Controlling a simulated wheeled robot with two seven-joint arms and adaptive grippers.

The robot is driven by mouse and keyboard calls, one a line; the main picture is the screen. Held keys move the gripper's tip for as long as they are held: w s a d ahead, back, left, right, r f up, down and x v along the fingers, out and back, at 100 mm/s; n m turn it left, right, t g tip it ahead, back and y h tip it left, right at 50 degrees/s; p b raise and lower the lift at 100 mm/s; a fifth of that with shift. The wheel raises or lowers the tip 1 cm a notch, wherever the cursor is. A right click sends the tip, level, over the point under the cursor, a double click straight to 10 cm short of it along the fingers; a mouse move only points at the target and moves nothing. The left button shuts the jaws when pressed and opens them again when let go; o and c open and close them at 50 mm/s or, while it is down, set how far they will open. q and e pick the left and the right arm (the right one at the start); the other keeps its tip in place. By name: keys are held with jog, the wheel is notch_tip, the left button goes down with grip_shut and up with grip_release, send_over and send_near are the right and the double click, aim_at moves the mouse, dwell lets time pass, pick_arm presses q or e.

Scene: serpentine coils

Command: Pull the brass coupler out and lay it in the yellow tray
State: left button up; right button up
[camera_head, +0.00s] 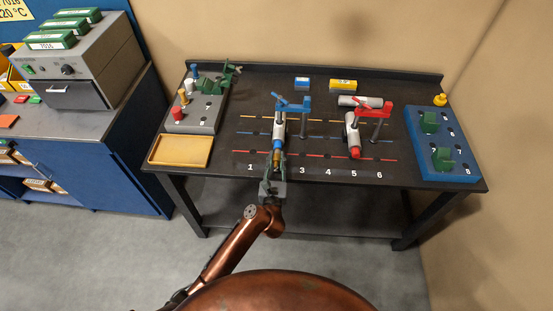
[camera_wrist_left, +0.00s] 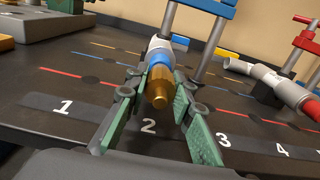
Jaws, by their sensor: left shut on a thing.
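The brass coupler (camera_wrist_left: 160,88) is at the near end of a white pipe with a blue collar (camera_wrist_left: 160,55), above the number 2 in the left wrist view. In the head view the coupler (camera_head: 277,159) is small and partly covered. My left gripper (camera_wrist_left: 158,95) is shut on the coupler, with a green-padded finger on each side. In the head view the left gripper (camera_head: 273,172) is at the table's front edge. The coupler still lines up with the pipe; I cannot tell whether it is seated. The yellow tray (camera_head: 181,151) lies empty at the table's front left. My right gripper is not in view.
A blue clamp stand (camera_head: 292,105) rises over the held pipe. A red clamp stand (camera_head: 375,112) holds a second pipe with a red end (camera_head: 354,151) to the right. A grey rack (camera_head: 196,113) with pegs stands behind the tray. A blue block (camera_head: 442,160) is at far right.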

pick_arm(q)
grip_shut()
jog(key=shift+s+p, duration=0.9)
jog(key=shift+s, duration=1.5)
